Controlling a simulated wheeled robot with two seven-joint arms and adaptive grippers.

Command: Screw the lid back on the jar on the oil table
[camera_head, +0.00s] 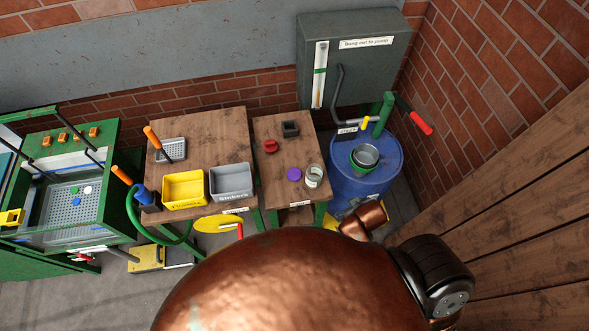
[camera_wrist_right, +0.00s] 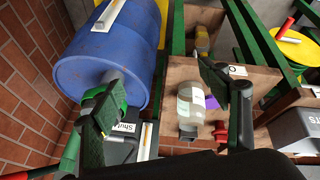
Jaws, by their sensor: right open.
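The glass jar (camera_head: 314,177) stands upright near the right front of the small wooden oil table (camera_head: 280,127), with no lid seen on it. A flat round purple lid (camera_head: 293,174) lies on the table just left of the jar. In the right wrist view the pale jar (camera_wrist_right: 190,104) shows between the spread fingers of my right gripper (camera_wrist_right: 158,98), some way beyond them. The purple lid (camera_wrist_right: 213,103) is partly hidden there behind the jar and finger. My right gripper is open and empty. My left gripper is in neither view.
A red knobbed piece (camera_head: 270,146) and a dark square box (camera_head: 290,129) sit farther back on the table. A blue drum (camera_head: 378,182) with a green pump (camera_head: 383,113) stands close on the right. A larger table with a yellow bin (camera_head: 184,190) and grey bin (camera_head: 231,181) is left.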

